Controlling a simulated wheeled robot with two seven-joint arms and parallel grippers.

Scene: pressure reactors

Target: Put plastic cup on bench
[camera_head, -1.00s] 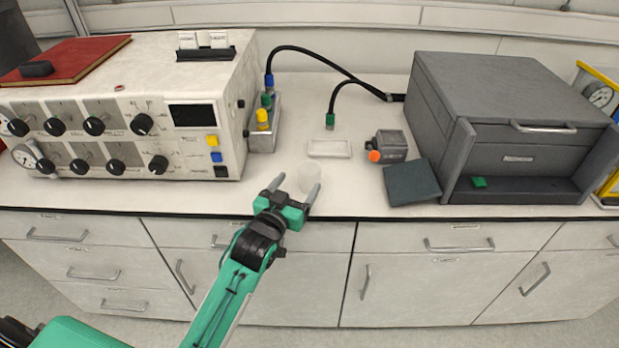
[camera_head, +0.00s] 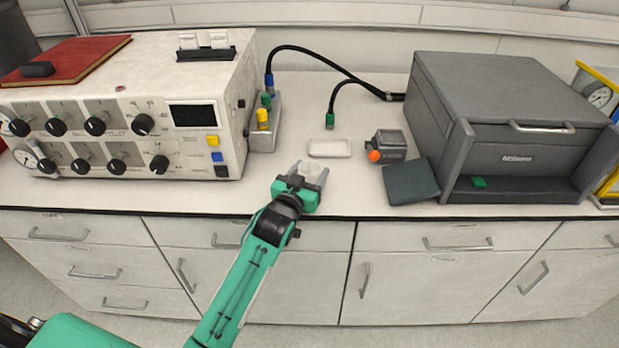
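The plastic cup (camera_head: 309,168) is small, pale and see-through, near the front middle of the white bench (camera_head: 350,190). My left gripper (camera_head: 308,170) reaches in from the front with one finger on each side of the cup. The fingers appear to touch the cup's sides, so the gripper looks shut on it. The palm hides the cup's lower part, and I cannot tell whether its base touches the bench top. My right gripper is not in view.
A white control unit (camera_head: 200,150) stands at the left and a dark grey machine (camera_head: 515,110) at the right. A small white tray (camera_head: 329,148), a grey device with an orange knob (camera_head: 388,146) and a dark slab (camera_head: 411,183) lie nearby. Black cables run behind.

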